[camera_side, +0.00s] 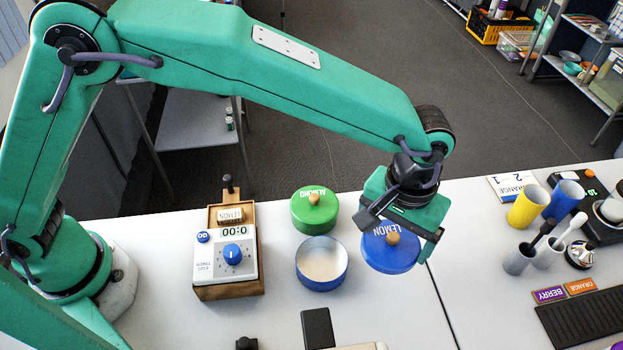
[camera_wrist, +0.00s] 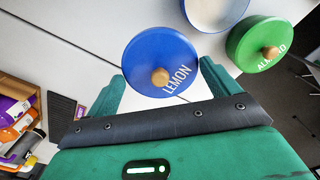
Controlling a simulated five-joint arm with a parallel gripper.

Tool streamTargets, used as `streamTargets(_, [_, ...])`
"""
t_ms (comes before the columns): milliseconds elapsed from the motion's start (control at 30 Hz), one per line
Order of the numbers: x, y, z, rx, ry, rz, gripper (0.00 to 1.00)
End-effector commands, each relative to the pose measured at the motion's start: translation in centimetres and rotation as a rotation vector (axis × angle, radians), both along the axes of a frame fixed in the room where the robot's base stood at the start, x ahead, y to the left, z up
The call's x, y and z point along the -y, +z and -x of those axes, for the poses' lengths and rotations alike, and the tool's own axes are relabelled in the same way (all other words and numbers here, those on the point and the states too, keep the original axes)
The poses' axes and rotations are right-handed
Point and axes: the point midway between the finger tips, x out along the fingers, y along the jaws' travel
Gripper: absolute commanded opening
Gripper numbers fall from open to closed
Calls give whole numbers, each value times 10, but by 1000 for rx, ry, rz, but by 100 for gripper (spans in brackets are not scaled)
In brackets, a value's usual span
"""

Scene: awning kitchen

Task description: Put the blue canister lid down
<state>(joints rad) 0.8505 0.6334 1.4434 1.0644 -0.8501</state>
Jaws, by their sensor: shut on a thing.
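The blue canister lid (camera_side: 379,256) is round, marked LEMON, with a wooden knob. My gripper (camera_side: 403,226) is over the table with the lid between its fingers, and it is shut on the lid. In the wrist view the lid (camera_wrist: 148,52) shows between the tips of my green fingers (camera_wrist: 160,82). I cannot tell how far the lid is above the table. The open blue canister (camera_side: 321,272), with pale contents, stands just left of the lid; it also shows at the top of the wrist view (camera_wrist: 233,28).
A green canister marked ALMOND (camera_side: 315,215) stands behind the blue canister. An egg timer (camera_side: 225,258) in a wooden holder is at left. Yellow (camera_side: 527,207) and blue (camera_side: 564,199) cups and a black ribbed mat (camera_side: 583,319) are at right. Bare white table lies right of the lid.

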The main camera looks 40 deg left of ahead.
Motion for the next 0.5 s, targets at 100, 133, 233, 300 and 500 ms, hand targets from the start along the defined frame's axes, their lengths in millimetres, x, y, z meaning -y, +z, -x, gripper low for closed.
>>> streamTargets(100, [0, -4, 0, -1, 0, -1, 66])
streamTargets(133, [0, -6, 0, -1, 0, -1, 66])
streamTargets(233, [0, -16, 0, -2, 0, -2, 66])
streamTargets(300, [-1, -26, 1, -4, 0, -4, 66])
streamTargets(500, [-1, -53, 0, -2, 0, -3, 66])
